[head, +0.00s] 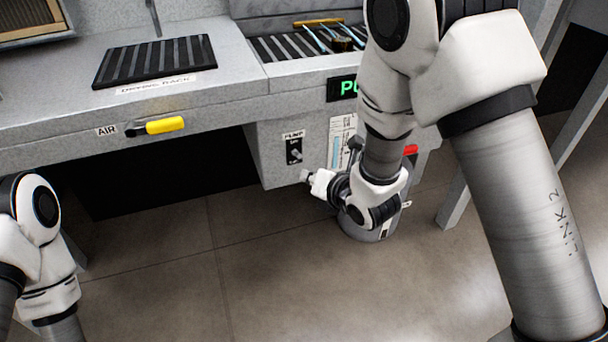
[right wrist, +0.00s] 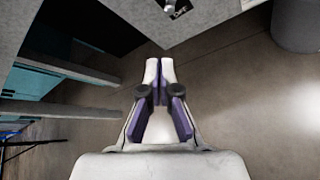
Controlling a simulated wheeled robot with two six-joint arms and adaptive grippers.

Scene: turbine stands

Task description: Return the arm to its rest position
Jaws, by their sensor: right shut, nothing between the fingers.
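My right arm reaches down from the upper right of the head view. Its gripper (head: 310,177) points left, in front of the grey cabinet below the bench. In the right wrist view the two fingers of my right gripper (right wrist: 159,62) are together at the tips with nothing between them. The corner of a grey cabinet (right wrist: 75,25) shows ahead of it, apart from the fingers. Part of my left arm shows at the lower left of the head view. My left gripper is out of the picture.
A switch labelled PUMP (head: 294,151) sits on the cabinet front. A yellow-handled AIR valve (head: 165,125) is on the bench front. A black drying rack (head: 155,62) lies on the bench. A grey canister (head: 362,226) stands behind my right gripper. The floor in front is clear.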

